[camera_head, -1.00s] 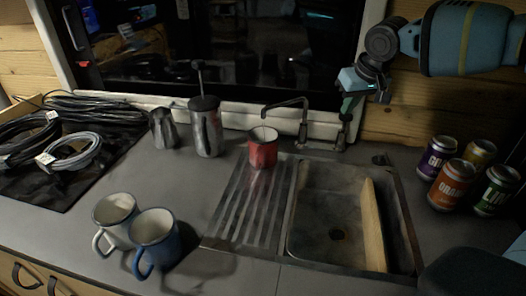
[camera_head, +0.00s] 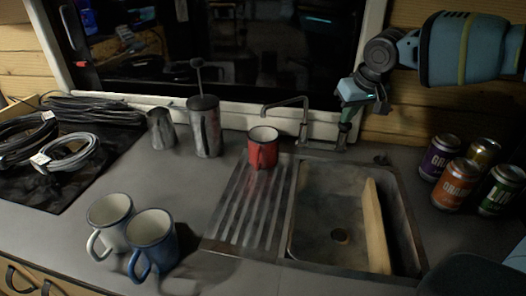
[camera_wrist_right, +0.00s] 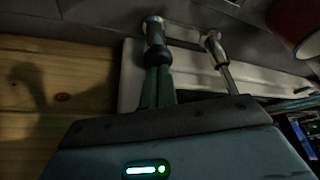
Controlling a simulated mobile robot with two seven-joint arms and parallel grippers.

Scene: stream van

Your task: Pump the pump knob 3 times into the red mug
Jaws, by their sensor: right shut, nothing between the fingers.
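The red mug (camera_head: 262,150) stands upright under the spout of the metal tap (camera_head: 301,118), at the back end of the ribbed drainboard. The pump knob (camera_wrist_right: 158,57) is a dark round piece on a metal stem right of the tap. My right gripper (camera_head: 346,124) comes down from the upper right and is shut and empty. In the right wrist view its green fingertips (camera_wrist_right: 157,72) are at the knob, seemingly touching it; they partly hide it. In the right wrist view the red mug (camera_wrist_right: 293,20) is cut off at the upper right. My left gripper is out of view.
The sink (camera_head: 330,230) holds a wooden board (camera_head: 375,225). Several cans (camera_head: 459,181) stand at the right. A French press (camera_head: 206,128) and a metal jug (camera_head: 161,129) stand left of the mug. White (camera_head: 109,212) and blue (camera_head: 153,232) mugs stand front left.

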